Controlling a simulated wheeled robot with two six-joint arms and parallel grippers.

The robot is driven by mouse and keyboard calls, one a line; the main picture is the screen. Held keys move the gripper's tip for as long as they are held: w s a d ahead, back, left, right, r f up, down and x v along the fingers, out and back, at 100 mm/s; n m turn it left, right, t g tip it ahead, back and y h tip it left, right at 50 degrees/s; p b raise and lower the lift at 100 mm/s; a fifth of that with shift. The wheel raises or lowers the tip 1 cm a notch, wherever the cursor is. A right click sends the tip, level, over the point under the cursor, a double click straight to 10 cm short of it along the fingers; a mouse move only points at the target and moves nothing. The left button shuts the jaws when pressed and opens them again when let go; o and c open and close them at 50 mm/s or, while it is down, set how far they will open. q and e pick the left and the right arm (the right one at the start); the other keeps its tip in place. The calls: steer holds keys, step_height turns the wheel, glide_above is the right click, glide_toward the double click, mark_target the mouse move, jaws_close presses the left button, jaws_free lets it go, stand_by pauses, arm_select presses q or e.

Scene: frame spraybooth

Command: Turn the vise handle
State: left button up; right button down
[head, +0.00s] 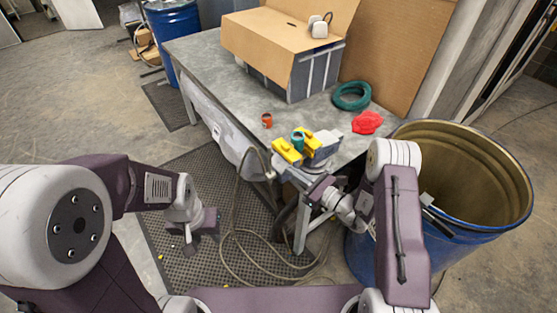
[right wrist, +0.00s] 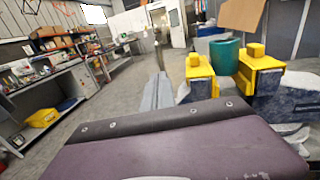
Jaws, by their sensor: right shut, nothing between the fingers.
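The vise (head: 317,158) sits at the near corner of the table, its yellow jaw blocks (head: 289,151) on either side of a teal cylinder (head: 298,138). In the right wrist view the yellow blocks (right wrist: 264,75) and the teal cylinder (right wrist: 224,56) are at the right. My right gripper (head: 302,181) is at the near side of the vise. In the right wrist view its grey fingers (right wrist: 158,92) are together and hold nothing. I cannot make out the vise handle clearly.
The grey table (head: 204,60) holds a cardboard-topped box (head: 275,42), an orange can (head: 266,120), a green coil (head: 351,96) and a red item (head: 367,122). A blue drum (head: 478,170) stands close to my right arm. A hose (head: 235,215) lies on the floor mat.

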mark_target(270, 167)
steer(key=p+x, duration=0.1)
steer(key=x, duration=0.6)
steer(key=shift+p, duration=0.3)
steer(key=shift+w+d+f, duration=0.15)
steer(key=shift+d, duration=0.05)
